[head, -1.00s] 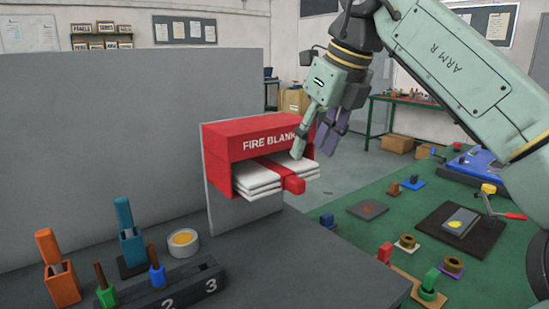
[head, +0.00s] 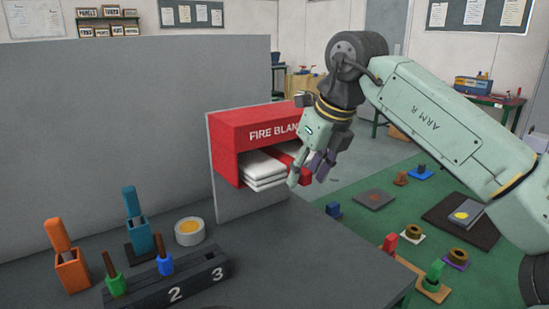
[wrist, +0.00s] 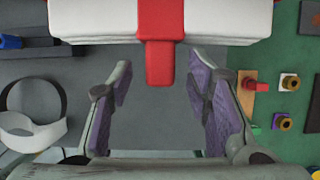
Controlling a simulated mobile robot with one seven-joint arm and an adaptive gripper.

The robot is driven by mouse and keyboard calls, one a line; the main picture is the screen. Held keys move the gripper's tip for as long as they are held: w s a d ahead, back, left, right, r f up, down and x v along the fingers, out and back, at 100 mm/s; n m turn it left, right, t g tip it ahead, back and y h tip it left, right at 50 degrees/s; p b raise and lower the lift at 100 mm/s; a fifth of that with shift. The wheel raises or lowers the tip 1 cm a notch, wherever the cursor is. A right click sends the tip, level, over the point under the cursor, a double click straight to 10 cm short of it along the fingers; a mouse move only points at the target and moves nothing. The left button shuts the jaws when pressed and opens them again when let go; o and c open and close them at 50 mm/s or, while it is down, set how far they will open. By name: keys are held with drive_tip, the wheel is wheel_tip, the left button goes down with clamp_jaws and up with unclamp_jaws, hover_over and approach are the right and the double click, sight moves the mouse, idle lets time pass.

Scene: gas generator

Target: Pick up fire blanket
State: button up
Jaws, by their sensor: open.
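The fire blanket (head: 262,170) is a white folded stack with a red strap, lying in a red holder (head: 240,132) marked "FIRE BLAN…"; the rest of the lettering is hidden by my arm. My gripper (head: 310,174) is open and empty, in front of the blanket and covering the right part of the holder. In the wrist view, the white blanket (wrist: 215,22) spans the top of the picture. Its red strap (wrist: 159,50) hangs toward the gap between my purple-padded fingers (wrist: 158,85).
A grey panel (head: 120,140) stands behind the grey table (head: 290,255). A black numbered rack (head: 170,285), orange and blue holders and a tape roll (head: 189,231) stand at left. Small coloured parts lie on a green surface (head: 350,222) at right. The table's middle is clear.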

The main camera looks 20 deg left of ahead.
drive_tip(key=shift+f, duration=0.1)
clamp_jaws()
idle(0.6)
